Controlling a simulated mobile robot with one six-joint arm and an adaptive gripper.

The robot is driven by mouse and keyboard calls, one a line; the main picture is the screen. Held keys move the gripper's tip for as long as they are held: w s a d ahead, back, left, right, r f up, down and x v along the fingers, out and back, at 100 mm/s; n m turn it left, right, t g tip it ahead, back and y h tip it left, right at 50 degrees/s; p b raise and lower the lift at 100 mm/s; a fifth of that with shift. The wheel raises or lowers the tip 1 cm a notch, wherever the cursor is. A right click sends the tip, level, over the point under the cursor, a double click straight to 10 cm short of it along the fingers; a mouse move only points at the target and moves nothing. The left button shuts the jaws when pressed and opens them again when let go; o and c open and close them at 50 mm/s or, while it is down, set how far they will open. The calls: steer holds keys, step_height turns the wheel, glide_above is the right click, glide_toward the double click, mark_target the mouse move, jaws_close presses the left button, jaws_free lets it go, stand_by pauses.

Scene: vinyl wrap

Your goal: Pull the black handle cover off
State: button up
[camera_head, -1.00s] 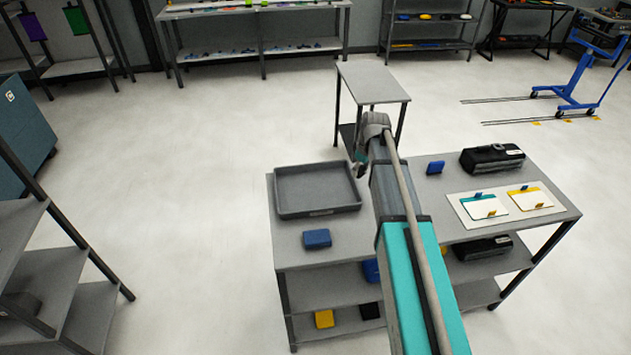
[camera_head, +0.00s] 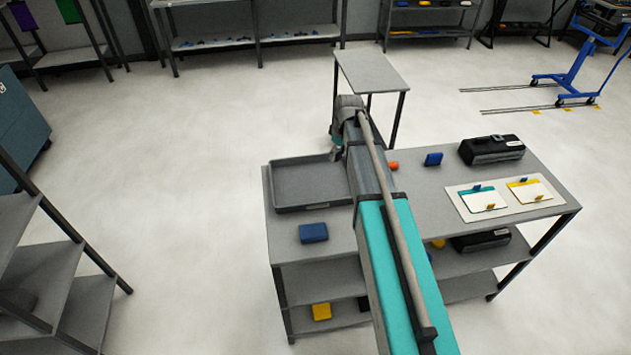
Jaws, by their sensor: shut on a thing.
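My gripper (camera_head: 337,147) is at the far end of my arm, over the back right corner of the grey tray (camera_head: 271,190) on the table. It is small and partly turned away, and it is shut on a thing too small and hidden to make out. I cannot pick out the black handle cover as such.
A small orange thing (camera_head: 393,166) is beside my arm. A small grey table (camera_head: 371,72) stands behind. The floor at left is open.

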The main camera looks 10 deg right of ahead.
steer(key=w+a+f+b, duration=0.5)
steer(key=f+b, duration=0.2)
steer(key=shift+w+a+f+b, duration=0.3)
steer(key=shift+w+a+f, duration=0.05)
steer(key=shift+a+f, duration=0.05)
steer(key=shift+f, duration=0.1)
steer(key=b, duration=0.6)
glide_above(317, 184)
steer(key=shift+f, duration=2.85)
steer(key=o, duration=1.3)
